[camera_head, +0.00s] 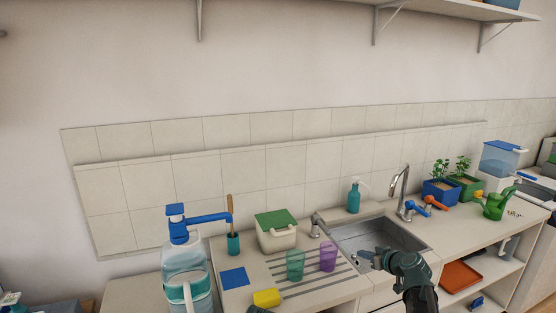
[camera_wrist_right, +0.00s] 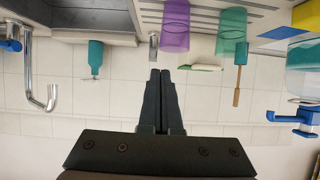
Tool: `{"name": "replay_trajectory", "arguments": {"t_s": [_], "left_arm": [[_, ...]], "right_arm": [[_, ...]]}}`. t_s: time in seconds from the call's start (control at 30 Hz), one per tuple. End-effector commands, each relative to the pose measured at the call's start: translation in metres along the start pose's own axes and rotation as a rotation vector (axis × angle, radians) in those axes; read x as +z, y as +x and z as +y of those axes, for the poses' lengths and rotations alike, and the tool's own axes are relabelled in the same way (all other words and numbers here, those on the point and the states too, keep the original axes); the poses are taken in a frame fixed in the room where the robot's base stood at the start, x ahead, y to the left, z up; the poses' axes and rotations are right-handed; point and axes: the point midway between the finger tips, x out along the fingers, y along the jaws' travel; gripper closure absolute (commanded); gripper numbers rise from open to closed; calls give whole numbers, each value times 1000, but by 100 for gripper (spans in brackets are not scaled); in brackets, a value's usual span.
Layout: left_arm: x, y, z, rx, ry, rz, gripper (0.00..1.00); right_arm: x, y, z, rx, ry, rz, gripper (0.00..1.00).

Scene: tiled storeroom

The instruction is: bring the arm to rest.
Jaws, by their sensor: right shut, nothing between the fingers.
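My right gripper (camera_head: 368,258) reaches in from the lower right, over the near edge of the sink (camera_head: 415,243). Its two dark fingers are together with nothing between them, as the right wrist view (camera_wrist_right: 165,85) also shows. That view is upside down, with the tiled wall behind the fingers.
A purple cup (camera_head: 328,257) and a teal cup (camera_head: 295,265) stand on the drainboard left of the gripper. A tap (camera_head: 402,185) and soap bottle (camera_head: 354,196) stand behind the sink. A water jug with a blue pump (camera_head: 186,275) stands at the left.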

Motion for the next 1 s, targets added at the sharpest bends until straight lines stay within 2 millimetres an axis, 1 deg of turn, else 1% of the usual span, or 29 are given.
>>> {"name": "replay_trajectory", "arguments": {"t_s": [0.03, 0.23, 0.37, 0.57, 0.6, 0.67, 0.7, 0.77, 0.8, 0.83, 0.87, 0.9, 1.0], "left_arm": [[0, 0, 0, 0, 0, 0, 50], [0, 0, 0, 0, 0, 0, 50], [0, 0, 0, 0, 0, 0, 50], [0, 0, 0, 0, 0, 0, 50], [0, 0, 0, 0, 0, 0, 50], [0, 0, 0, 0, 0, 0, 50], [0, 0, 0, 0, 0, 0, 50], [0, 0, 0, 0, 0, 0, 50], [0, 0, 0, 0, 0, 0, 50], [0, 0, 0, 0, 0, 0, 50], [0, 0, 0, 0, 0, 0, 50], [0, 0, 0, 0, 0, 0, 50], [0, 0, 0, 0, 0, 0, 50]], "right_arm": [[2, 1, -8, -11, 0, -10, 100], [12, 5, -37, -54, 3, -64, 100], [22, 7, -67, -95, 6, -119, 100], [49, 5, -130, -170, 12, -261, 100], [57, 3, -146, -186, 13, -301, 100], [71, -2, -172, -208, 14, -370, 100], [83, -7, -192, -222, 13, -428, 100], [104, -20, -226, -235, 12, -533, 100], [121, -32, -248, -235, 9, -613, 100], [133, -42, -263, -228, 6, -674, 100], [145, -52, -276, -215, 3, -735, 100], [159, -67, -291, -190, -1, -812, 100], [188, -101, -315, -103, -13, -968, 100]]}}
